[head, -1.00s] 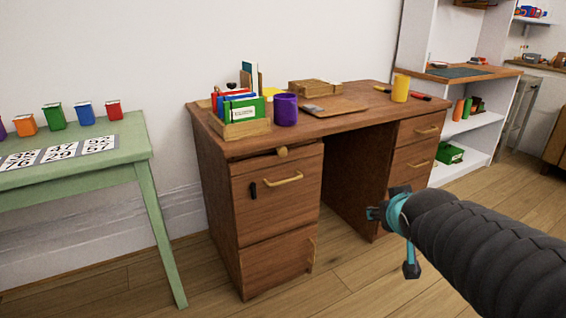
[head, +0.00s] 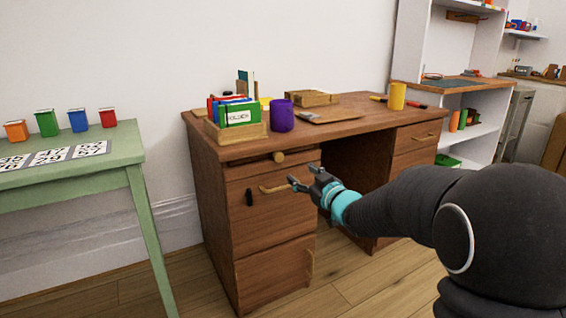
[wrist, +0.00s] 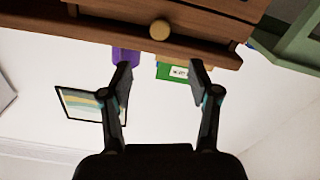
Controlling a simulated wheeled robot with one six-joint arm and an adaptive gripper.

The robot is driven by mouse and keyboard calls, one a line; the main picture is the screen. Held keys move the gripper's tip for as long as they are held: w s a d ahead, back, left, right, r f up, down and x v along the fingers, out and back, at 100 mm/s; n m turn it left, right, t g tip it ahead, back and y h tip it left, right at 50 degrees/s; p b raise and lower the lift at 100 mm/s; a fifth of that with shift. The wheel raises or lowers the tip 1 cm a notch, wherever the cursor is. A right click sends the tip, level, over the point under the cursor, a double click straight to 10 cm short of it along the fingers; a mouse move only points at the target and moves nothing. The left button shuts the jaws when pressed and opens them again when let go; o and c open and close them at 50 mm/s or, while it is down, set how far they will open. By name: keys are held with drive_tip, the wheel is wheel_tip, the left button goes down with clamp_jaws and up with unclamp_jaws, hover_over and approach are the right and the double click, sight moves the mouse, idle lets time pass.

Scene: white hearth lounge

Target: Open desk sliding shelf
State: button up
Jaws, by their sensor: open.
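The brown wooden desk (head: 340,127) stands against the white wall in the head view. Its sliding shelf (head: 242,169) is a thin front just under the desktop on the left side, with a round light wooden knob (head: 278,157). The shelf looks pushed in. The knob also shows in the wrist view (wrist: 159,29), where the desk appears upside down. My gripper (head: 303,177) is open and empty, in front of the left drawer stack, slightly right of and below the knob in the head view. In the wrist view its fingers (wrist: 160,72) are apart, with the knob beyond them.
Below the shelf is a drawer with a brass handle (head: 275,188) and a black latch (head: 249,197). On the desktop are a folder box (head: 238,131), a purple cup (head: 282,115) and a yellow cup (head: 397,96). A green table (head: 80,173) stands left. Floor in front is clear.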

sight(280, 158)
drive_tip(key=x, duration=1.1)
drive_tip(key=shift+w+a, duration=0.2)
clamp_jaws()
